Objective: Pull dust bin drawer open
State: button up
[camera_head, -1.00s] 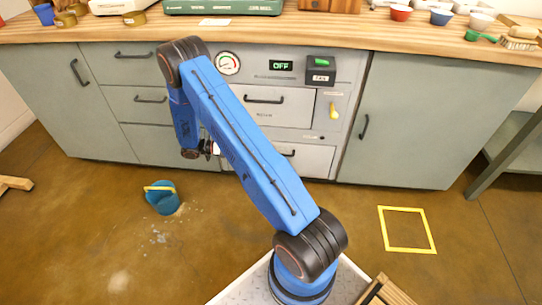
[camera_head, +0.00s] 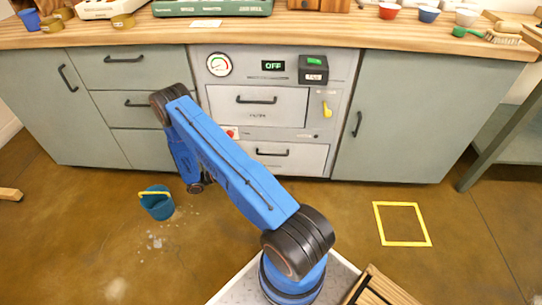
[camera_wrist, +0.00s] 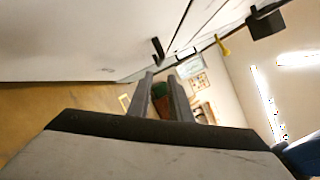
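The dust bin drawer seems to be the lower drawer (camera_head: 306,161) of the pale grey unit; no label is readable on it. In the head view my arm hides the fingers, low and left of the drawer.
Above are another handled drawer (camera_head: 284,108), a black box with a green top (camera_head: 313,70), a yellow key-like lever (camera_head: 327,108) and a red button (camera_head: 231,132). A blue bucket (camera_head: 157,204) stands on the floor to the left. Floor before the unit's right side is clear.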

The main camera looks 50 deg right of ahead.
aim_at(272, 155)
jog(key=x, duration=1.4)
jog(key=shift+d+r, duration=0.1)
jog(key=shift+d, duration=0.05)
jog(key=shift+s, duration=0.1)
grip_shut()
